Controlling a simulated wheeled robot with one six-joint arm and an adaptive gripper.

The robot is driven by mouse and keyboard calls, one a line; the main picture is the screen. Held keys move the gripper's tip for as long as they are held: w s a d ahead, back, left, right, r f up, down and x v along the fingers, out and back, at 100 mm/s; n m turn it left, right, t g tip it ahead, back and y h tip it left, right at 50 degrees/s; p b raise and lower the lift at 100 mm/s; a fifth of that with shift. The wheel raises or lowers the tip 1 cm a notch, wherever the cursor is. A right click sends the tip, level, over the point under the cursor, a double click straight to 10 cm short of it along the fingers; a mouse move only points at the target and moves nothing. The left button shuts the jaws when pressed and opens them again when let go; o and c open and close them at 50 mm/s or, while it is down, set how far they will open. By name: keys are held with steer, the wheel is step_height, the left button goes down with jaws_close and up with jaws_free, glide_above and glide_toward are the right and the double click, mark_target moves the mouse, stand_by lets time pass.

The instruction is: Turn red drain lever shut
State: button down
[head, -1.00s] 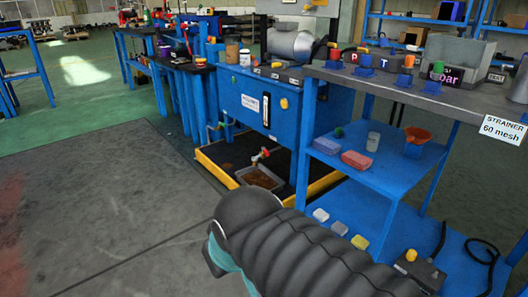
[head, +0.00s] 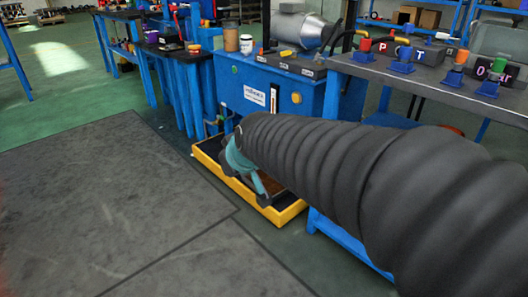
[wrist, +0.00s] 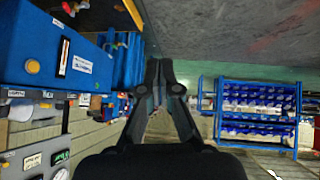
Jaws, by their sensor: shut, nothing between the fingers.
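The red drain lever cannot be made out in the head view, where my arm covers the drain area.
A grey-topped bench (head: 425,85) with blue fittings stands close on the right, beside my arm. Another blue bench (head: 172,55) is at the back left. The grey floor mat (head: 110,185) on the left is clear.

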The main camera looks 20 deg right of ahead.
steer(key=w+d+f+n+t+h+p, duration=0.1)
steer(key=w+d+f+t, duration=0.15)
steer(key=w, duration=0.75)
steer(key=w+d+f+n+t+h, duration=0.15)
steer(key=w+f, duration=0.25)
steer(key=w, duration=0.7)
steer(key=w+d+f+n+t+h+p, duration=0.1)
steer(key=w+d+f+h, duration=0.15)
steer(key=w, duration=0.75)
steer(key=w+d+f+n+h, duration=0.1)
steer(key=d+f+h, duration=0.2)
steer(key=f, duration=0.4)
steer(key=w+d+f+g+h, duration=0.1)
steer(key=d+f+h, duration=0.25)
steer(key=f, duration=0.45)
steer(key=w+d+f+n+h, duration=0.1)
steer(key=w+d+f+h, duration=0.1)
steer(key=d+f, duration=0.35)
steer(key=w+d+f, duration=0.2)
steer(key=w+d, duration=0.4)
steer(key=d, duration=0.3)
steer(key=shift+w+d, duration=0.25)
steer(key=shift+d, duration=0.1)
steer(key=shift+a+n, duration=0.1)
steer(key=shift+n, duration=0.15)
